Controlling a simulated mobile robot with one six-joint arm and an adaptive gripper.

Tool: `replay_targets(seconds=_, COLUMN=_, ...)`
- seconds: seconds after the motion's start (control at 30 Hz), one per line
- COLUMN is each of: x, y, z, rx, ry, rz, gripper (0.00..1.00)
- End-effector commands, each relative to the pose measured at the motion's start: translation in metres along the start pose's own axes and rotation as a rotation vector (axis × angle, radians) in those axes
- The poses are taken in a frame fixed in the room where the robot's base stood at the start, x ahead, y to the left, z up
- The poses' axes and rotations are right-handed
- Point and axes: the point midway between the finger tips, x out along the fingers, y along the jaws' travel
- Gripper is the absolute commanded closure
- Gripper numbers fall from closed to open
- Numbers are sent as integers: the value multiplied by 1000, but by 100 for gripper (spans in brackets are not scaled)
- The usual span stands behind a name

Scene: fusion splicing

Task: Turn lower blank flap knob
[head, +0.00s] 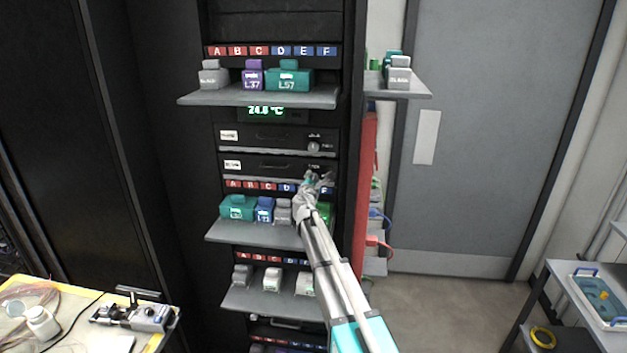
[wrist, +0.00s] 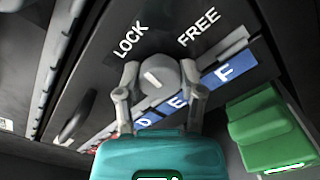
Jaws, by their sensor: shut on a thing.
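The lower blank flap (head: 255,165) is a dark panel in the rack. Its round grey knob (wrist: 163,72) has a short white mark and sits below the words LOCK and FREE in the wrist view. The mark is slanted, with its upper end leaning toward LOCK. My gripper (wrist: 160,82) is shut on the knob, one finger on each side. In the head view my gripper (head: 313,181) reaches the right end of this flap and hides the knob.
The upper flap (head: 260,137) with its own knob (head: 314,146) is just above. A shelf (head: 270,237) with coloured modules lies just below; a green module (wrist: 268,132) is close to the right of my gripper. Another shelf (head: 255,97) juts out higher up.

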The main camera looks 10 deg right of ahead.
Motion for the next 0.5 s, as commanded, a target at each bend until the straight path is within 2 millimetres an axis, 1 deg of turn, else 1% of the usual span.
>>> replay_targets(seconds=0.2, x=0, y=0, z=0, rx=-132, ry=1, rz=0, gripper=97)
replay_targets(seconds=0.5, x=0, y=0, z=0, rx=-207, ry=1, rz=0, gripper=97)
